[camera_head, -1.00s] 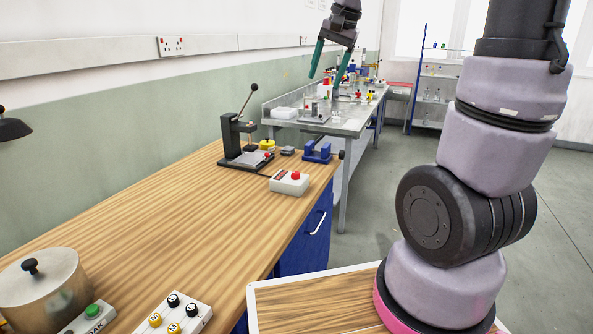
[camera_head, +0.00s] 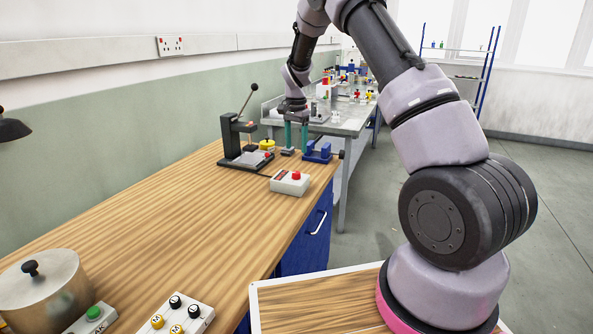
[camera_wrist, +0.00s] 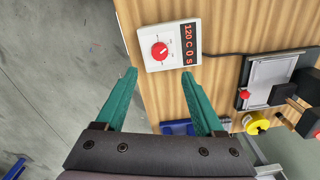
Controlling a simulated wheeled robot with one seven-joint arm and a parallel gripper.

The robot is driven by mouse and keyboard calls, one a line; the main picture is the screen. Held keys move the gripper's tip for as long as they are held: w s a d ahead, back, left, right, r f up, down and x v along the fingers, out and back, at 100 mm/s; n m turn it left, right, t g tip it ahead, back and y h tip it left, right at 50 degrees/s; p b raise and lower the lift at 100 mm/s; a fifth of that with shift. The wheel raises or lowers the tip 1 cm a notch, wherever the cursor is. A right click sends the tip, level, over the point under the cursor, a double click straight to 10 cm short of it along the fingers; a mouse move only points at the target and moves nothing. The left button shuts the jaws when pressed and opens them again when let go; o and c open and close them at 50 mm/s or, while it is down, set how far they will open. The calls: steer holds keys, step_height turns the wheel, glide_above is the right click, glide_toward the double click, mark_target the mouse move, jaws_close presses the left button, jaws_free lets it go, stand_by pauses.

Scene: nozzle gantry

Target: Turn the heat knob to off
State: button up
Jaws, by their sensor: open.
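The heat knob (camera_wrist: 159,51) is a red dial on a small white box (camera_wrist: 173,45); a display on the box (camera_wrist: 190,43) reads about "120 C 0 S" in red. The knob's pointer setting is too small to read surely. In the head view the knob (camera_head: 296,175) faces up from the box (camera_head: 286,187) near the bench's right edge. My gripper (camera_head: 296,151) is open and empty, pointing down above and beyond the box. In the wrist view its green fingers (camera_wrist: 159,74) are apart, with the knob ahead, between their lines; no contact shows.
A black lever press (camera_head: 238,145) stands left of the box, with a yellow reel (camera_head: 267,144) behind it. A blue vise (camera_head: 317,152) is close to my fingers. A dark cable (camera_wrist: 225,53) runs from the box.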

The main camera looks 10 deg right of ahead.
mark_target(296, 172)
step_height(296, 172, down, 10)
steer(key=shift+f, duration=0.1)
stand_by(0.4)
jaws_close()
